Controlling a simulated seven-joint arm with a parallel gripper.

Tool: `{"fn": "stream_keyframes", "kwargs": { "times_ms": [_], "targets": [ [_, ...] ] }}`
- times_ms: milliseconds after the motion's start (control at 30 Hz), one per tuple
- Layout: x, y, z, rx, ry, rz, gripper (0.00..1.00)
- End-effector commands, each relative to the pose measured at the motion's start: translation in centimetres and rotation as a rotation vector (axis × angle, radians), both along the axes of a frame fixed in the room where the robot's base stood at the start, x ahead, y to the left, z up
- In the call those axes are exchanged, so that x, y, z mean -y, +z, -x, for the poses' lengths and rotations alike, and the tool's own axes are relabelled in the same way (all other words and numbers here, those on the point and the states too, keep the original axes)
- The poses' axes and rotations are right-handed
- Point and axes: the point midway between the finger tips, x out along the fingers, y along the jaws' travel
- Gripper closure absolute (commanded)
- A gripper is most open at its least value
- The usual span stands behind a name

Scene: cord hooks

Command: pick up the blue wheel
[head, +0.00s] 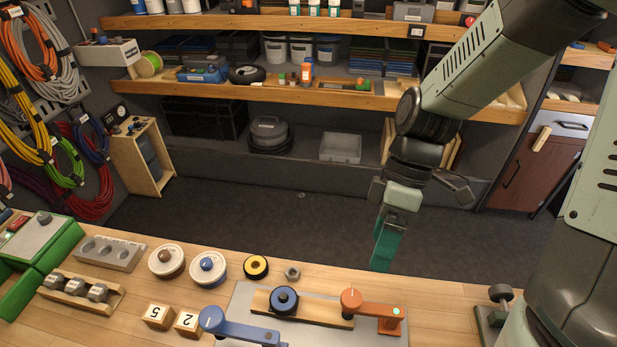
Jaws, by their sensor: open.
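A dark blue wheel (284,301) with a black rim sits on a wooden bar (327,317) on the grey plate near the front of the workbench. My gripper (383,262) hangs above and behind the bench's back edge, up and to the right of the wheel. Its teal fingers point down, are open, and hold nothing. The fingers overlap in this view, so the gap between them is hard to see. The wheel is in plain view and the gripper is well apart from it.
An orange crank arm (372,307) stands right of the wheel, and a blue crank arm (240,327) at front left. Numbered wooden blocks (158,316) stand left.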

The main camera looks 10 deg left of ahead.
Motion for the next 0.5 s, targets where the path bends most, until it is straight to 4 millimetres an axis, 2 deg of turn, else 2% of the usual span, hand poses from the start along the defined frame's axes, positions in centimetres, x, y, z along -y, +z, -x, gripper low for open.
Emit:
{"fn": "stream_keyframes", "kwargs": {
  "times_ms": [33,200,333,500],
  "targets": [
    [-0.6,-1.6,0.1,-0.039,0.049,-0.086,0.1],
    [-3.5,-5.3,0.5,-0.083,0.223,-0.411,0.1],
    [-6.1,-7.0,0.5,-0.053,0.318,-0.681,0.1],
    [-8.7,-7.7,0.0,0.044,0.387,-0.967,0.1]
  ]
}}
